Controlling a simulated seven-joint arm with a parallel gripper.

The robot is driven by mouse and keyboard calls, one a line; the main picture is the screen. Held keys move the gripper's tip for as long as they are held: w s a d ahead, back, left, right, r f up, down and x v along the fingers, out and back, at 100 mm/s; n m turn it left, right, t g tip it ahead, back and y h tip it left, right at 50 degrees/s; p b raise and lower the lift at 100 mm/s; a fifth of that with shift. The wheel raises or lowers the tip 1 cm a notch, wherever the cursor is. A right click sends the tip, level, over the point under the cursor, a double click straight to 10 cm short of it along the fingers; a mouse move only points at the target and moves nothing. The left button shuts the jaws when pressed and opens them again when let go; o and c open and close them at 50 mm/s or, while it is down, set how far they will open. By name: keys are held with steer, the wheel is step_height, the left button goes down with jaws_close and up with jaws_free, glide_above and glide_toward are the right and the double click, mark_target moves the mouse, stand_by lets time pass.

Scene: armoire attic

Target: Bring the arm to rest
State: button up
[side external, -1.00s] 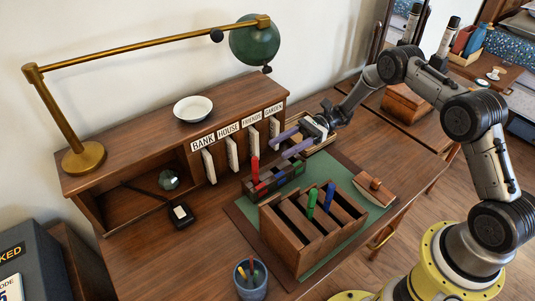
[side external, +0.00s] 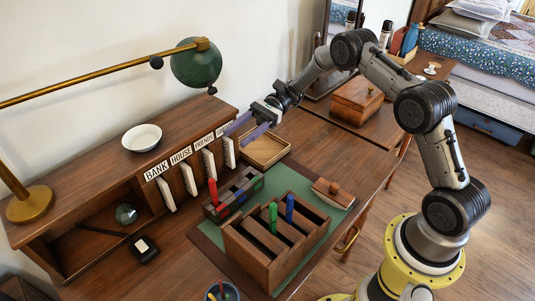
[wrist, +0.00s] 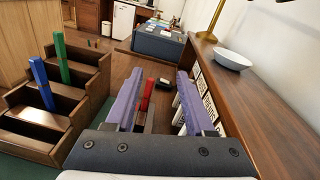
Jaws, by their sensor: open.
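My gripper (side external: 248,131) has two purple fingers, parted and empty. In the side external view it hangs in the air near the right end of the wooden desk shelf, by the labelled slots. In the wrist view my gripper (wrist: 155,95) has its fingers apart, with a red marker (wrist: 147,95) seen beyond them and not between the tips. The arm is bent and reaches from its yellow base at the lower right over the desk. The slot labels at the far right are partly hidden by the gripper.
A stepped wooden organizer (side external: 270,250) holds a green and a blue marker on a green mat (side external: 325,210). A small dark rack (side external: 245,190) holds the red marker (side external: 212,192). A shallow wooden tray (side external: 270,150) lies near my gripper.

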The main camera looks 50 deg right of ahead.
steer(key=s+a+r+n+g+h, duration=0.1)
steer(key=s+a+r+n+h, duration=0.2)
steer(key=s+r, duration=0.35)
steer(key=s+a+r+n+h, duration=0.2)
steer(key=s+r+n, duration=0.15)
steer(key=r, duration=0.65)
steer(key=s+d+r+n+t+h, duration=0.15)
steer(key=s+h, duration=0.25)
steer(key=s, duration=0.5)
steer(key=s+d+n+t+h, duration=0.2)
steer(key=s+n+h, duration=0.1)
steer(key=s, duration=0.6)
steer(key=s+d+f+n+t+h, duration=0.3)
steer(key=d+f+n+t+h, duration=0.1)
steer(key=d, duration=0.4)
steer(key=shift+s+d+f+h, duration=0.25)
steer(key=shift+d+f+h, duration=0.15)
steer(key=shift+f+h, duration=0.25)
